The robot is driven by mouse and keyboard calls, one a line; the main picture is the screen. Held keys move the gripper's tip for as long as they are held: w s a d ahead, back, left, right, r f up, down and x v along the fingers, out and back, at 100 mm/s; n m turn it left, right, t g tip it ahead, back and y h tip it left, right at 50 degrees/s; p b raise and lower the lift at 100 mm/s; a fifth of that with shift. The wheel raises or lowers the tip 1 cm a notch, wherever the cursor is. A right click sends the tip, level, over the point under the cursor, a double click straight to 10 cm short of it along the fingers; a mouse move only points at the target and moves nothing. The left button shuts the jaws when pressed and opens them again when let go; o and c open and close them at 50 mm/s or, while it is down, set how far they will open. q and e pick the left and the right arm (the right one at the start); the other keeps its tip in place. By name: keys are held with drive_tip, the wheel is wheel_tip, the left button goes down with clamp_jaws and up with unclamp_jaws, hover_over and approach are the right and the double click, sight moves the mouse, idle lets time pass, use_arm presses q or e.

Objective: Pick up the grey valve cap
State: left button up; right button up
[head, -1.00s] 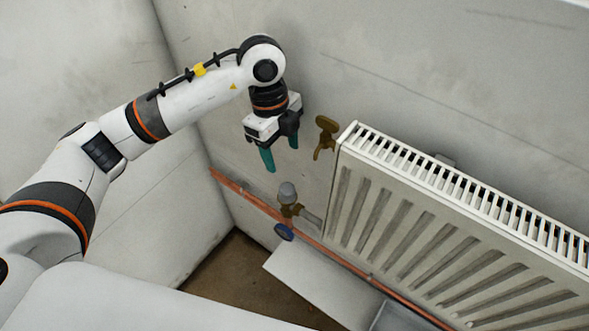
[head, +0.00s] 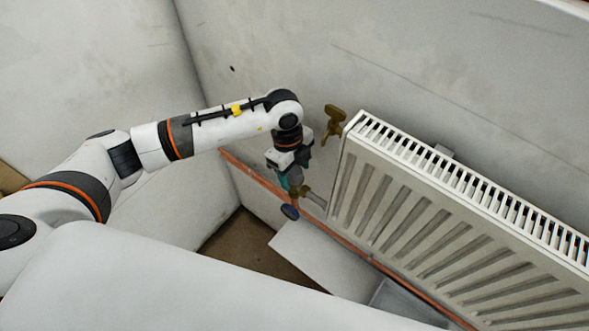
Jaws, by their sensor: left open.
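The grey valve cap (head: 296,174) sits on top of the brass valve (head: 298,189) beside the radiator's lower left corner, partly hidden by my left gripper. My left gripper (head: 290,178) points down right over the cap, its teal fingers at the cap's height. It is open; one teal finger shows at the left of the cap, and the other is hard to make out. I cannot tell whether the fingers touch the cap. My right gripper is not in view.
The white radiator (head: 385,190) stands close to the right of my left gripper. A brass wall bracket (head: 333,122) is just above right. A copper pipe (head: 350,245) runs along the wall below, and a blue round handle (head: 290,212) sits under the valve.

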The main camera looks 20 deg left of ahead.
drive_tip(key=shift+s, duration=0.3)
use_arm(q)
drive_tip(key=shift+c, duration=1.1)
drive_tip(key=c, duration=0.8)
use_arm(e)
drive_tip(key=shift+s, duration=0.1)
